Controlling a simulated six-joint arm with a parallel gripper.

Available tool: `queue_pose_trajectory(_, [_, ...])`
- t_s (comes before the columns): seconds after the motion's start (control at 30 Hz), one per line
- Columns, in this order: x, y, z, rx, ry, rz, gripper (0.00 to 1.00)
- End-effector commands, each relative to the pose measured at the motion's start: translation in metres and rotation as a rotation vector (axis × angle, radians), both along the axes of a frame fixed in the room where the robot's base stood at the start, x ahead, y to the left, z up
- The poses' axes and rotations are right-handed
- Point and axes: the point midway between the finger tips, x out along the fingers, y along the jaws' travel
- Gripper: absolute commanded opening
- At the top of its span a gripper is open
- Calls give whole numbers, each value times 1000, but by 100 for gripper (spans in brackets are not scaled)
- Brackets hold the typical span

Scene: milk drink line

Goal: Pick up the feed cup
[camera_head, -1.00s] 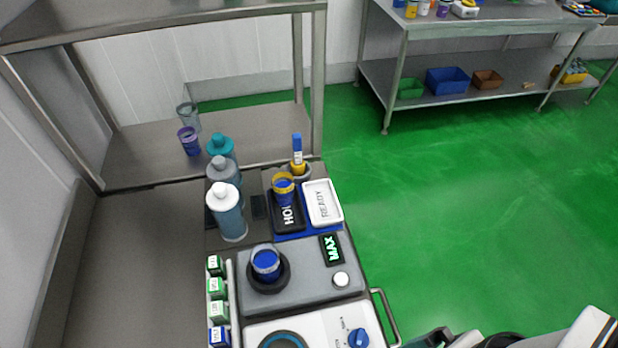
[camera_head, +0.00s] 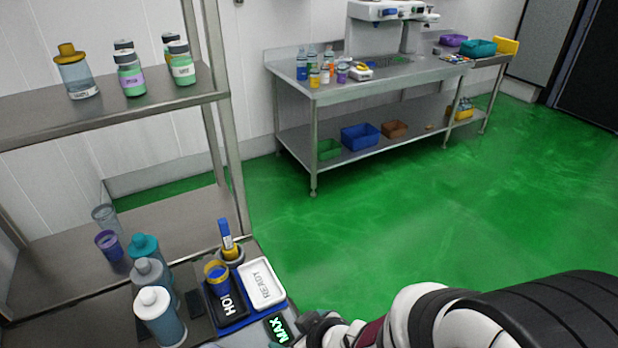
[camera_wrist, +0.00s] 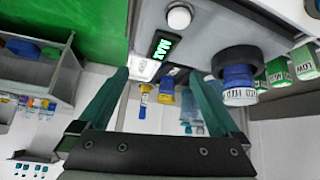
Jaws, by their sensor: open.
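The feed cup (camera_wrist: 238,84), blue with a lettered white label, shows in the wrist view at the right. It sits in a black ring (camera_wrist: 236,60) on the grey device. The cup is out of the head view now. My gripper (camera_wrist: 157,78) is open and empty, with two green fingers spread apart in the wrist view. The cup is to the right of the right finger, outside the gap between the fingers. I cannot tell the distance to it.
A blue cup with a yellow rim (camera_head: 216,276) stands on the black HOLD tray (camera_head: 232,310), beside the white READY tray (camera_head: 262,284). Several bottles, one with a white cap (camera_head: 160,318), stand left of the trays. A steel shelf (camera_head: 120,115) rises behind. Green floor lies open at right.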

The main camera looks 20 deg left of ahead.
Motion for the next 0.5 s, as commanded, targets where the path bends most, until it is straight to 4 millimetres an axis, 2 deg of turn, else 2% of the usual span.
queue_pose_trajectory(0.03, [-38,41,-15,87,42,204,99])
queue_pose_trajectory(0.1, [-82,75,-20,217,82,410,99])
queue_pose_trajectory(0.17, [-88,85,-20,307,50,476,99])
queue_pose_trajectory(0.3, [-89,94,-17,428,-52,545,99])
queue_pose_trajectory(0.5, [-89,114,-23,454,-84,562,99])
